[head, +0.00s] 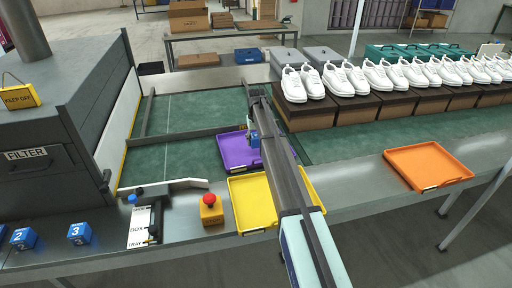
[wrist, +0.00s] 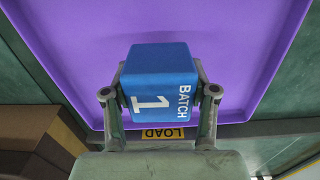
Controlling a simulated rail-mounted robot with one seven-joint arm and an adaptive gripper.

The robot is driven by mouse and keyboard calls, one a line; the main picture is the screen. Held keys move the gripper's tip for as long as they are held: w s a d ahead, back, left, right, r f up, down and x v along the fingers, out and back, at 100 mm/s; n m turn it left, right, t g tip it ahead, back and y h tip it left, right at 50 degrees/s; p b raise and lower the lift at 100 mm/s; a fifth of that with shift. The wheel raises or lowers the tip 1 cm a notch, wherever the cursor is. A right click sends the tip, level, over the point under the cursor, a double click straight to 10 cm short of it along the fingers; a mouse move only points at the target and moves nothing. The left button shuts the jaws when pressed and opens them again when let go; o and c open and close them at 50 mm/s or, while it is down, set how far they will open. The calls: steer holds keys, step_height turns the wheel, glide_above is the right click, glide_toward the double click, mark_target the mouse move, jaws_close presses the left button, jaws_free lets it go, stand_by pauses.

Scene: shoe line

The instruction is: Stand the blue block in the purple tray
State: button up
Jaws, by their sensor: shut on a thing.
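The blue block (wrist: 158,85), marked "BATCH 1", is between the fingers of my gripper (wrist: 160,95) in the wrist view. My gripper is shut on it. The purple tray (wrist: 70,45) fills the view behind the block, and its near rim bears a "LOAD" label. In the head view the purple tray (head: 235,153) lies on the green belt, partly hidden by my arm. A small part of the block (head: 253,139) shows there over the tray. I cannot tell whether the block touches the tray floor.
A yellow tray (head: 250,206) lies in front of the purple tray, and an orange tray (head: 428,166) lies to the right. White shoes on brown boxes (head: 306,116) stand right of my arm.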

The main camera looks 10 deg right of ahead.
mark_target(256, 152)
steer(key=shift+f+p, duration=0.3)
steer(key=shift+f, duration=1.75)
steer(key=shift+f, duration=0.2)
steer(key=o, duration=1.3)
steer(key=shift+c, duration=0.2)
steer(key=shift+r, duration=0.1)
step_height(256, 152, up, 12)
steer(key=shift+r+b, duration=0.1)
steer(key=shift+b, duration=1.05)
